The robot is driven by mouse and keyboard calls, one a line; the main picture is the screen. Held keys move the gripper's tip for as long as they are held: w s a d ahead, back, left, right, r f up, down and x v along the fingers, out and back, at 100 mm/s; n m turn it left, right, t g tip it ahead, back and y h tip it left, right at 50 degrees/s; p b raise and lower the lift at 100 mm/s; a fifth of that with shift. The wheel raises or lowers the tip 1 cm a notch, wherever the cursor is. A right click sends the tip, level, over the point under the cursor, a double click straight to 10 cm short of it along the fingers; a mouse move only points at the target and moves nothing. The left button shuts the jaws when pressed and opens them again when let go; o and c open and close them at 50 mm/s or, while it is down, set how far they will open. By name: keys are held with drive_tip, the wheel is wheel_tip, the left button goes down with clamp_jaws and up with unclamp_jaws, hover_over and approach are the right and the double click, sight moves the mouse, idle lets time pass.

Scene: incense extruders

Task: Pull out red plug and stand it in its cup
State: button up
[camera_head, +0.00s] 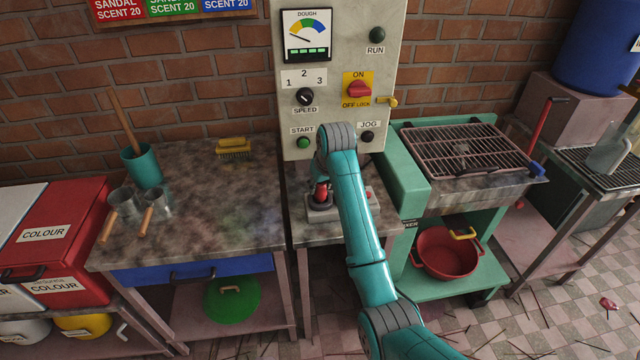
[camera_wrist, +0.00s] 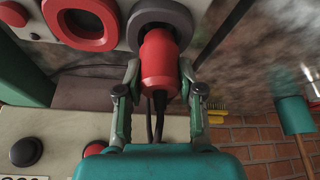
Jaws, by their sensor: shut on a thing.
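The red plug (camera_wrist: 159,62) is between the two fingers of my gripper (camera_wrist: 159,78) in the wrist view, and the gripper is shut on it. The plug's far end is at a dark grey round cup (camera_wrist: 147,13); it looks inside the rim, but how deep I cannot tell. Dark cables run from the plug. A red-ringed socket (camera_wrist: 104,38) sits beside the cup, empty.
A control cabinet (camera_head: 338,90) with knobs and buttons stands right behind. A stained worktable (camera_head: 215,200) with a yellow brush (camera_head: 233,149) and teal pot (camera_head: 143,168) is at left. A green stand (camera_head: 405,180) with a grill is close at right.

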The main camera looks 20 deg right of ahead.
sight(322, 185)
drive_tip(key=shift+f, duration=0.7)
drive_tip(key=o, duration=1.2)
drive_tip(key=shift+r, duration=0.15)
drive_tip(key=shift+v, duration=3.6)
drive_tip(key=shift+s, duration=0.15)
